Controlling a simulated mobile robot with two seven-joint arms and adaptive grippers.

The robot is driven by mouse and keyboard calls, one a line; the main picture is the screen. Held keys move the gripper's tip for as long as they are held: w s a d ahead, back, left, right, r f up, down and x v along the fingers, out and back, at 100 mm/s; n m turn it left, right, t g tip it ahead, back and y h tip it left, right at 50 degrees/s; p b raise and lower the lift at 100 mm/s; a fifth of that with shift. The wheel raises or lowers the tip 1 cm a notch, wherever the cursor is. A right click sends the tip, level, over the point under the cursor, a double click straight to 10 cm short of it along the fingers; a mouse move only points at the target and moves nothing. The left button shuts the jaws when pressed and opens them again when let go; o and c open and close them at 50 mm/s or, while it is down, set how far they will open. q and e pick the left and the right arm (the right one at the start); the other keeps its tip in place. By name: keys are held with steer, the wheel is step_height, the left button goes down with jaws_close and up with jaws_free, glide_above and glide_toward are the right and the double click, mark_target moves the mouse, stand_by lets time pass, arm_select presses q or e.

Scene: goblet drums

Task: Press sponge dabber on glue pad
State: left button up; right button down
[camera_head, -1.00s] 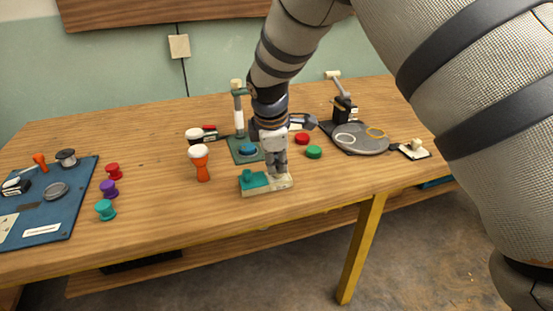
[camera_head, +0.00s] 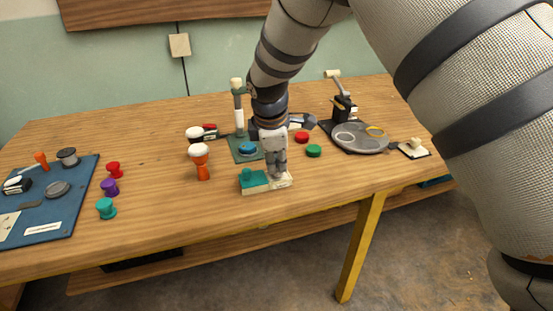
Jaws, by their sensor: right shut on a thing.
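The glue pad (camera_head: 264,190) appears to be the low cream tray near the middle of the table, with a teal knobbed block (camera_head: 252,180) on its left part. My right gripper (camera_head: 277,173) points down over the tray's right, cream part. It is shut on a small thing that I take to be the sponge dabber. The fingers hide most of that thing, and I cannot tell whether it touches the pad. My left gripper is not in view.
An orange goblet drum (camera_head: 202,163) with a white top stands left of the tray. A green stand (camera_head: 239,115) is behind it. A blue mat (camera_head: 55,205) with parts lies far left. The table front is clear.

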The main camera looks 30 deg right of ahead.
stand_by(0.3)
